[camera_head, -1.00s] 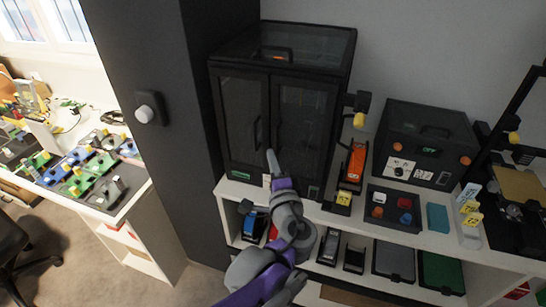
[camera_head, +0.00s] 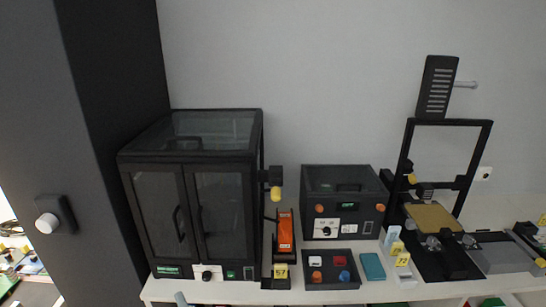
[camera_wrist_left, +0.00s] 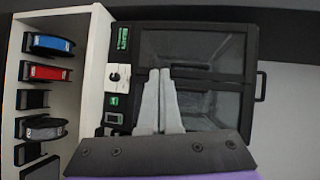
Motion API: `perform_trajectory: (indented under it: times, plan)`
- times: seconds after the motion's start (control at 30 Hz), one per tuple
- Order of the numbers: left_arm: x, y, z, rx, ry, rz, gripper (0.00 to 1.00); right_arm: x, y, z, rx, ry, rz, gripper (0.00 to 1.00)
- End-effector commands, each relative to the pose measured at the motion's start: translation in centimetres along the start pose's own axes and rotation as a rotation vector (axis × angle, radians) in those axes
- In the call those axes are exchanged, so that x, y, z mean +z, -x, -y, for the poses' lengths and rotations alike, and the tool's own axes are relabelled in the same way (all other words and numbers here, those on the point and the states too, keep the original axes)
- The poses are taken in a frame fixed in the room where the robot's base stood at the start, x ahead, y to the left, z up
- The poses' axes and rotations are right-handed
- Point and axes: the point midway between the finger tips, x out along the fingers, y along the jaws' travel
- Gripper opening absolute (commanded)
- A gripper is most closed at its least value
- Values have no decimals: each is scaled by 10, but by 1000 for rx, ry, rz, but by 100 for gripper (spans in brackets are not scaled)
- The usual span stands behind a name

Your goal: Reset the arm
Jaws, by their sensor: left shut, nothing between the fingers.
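My left gripper (camera_wrist_left: 158,100) shows in the left wrist view with its two grey fingers together and nothing between them. In the head view only a grey tip of it (camera_head: 181,299) shows at the bottom edge; the rest of the arm is out of frame. The gripper is in front of the black two-door cabinet (camera_head: 190,215), which fills much of the left wrist view (camera_wrist_left: 195,60), seen sideways. The cabinet doors look shut. My right gripper is not in view.
A white bench (camera_head: 215,289) carries an orange device (camera_head: 285,232), a black box with orange knobs (camera_head: 342,185), a tray of coloured blocks (camera_head: 322,281) and a framed machine (camera_head: 410,135). A dark column (camera_head: 90,120) stands left. Spools (camera_wrist_left: 45,72) sit on a shelf.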

Motion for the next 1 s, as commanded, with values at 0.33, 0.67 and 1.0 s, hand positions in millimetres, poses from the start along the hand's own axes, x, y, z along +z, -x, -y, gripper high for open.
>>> perform_trajectory:
  times: [0.33, 0.67, 1.0]
  plan:
    - [74, 22, -128, 649, 506, 231, 0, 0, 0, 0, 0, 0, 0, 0]
    - [59, 63, -165, 972, 938, 290, 0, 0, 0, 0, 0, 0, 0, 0]
    - [55, 67, -166, 1001, 980, 289, 0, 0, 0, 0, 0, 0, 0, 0]
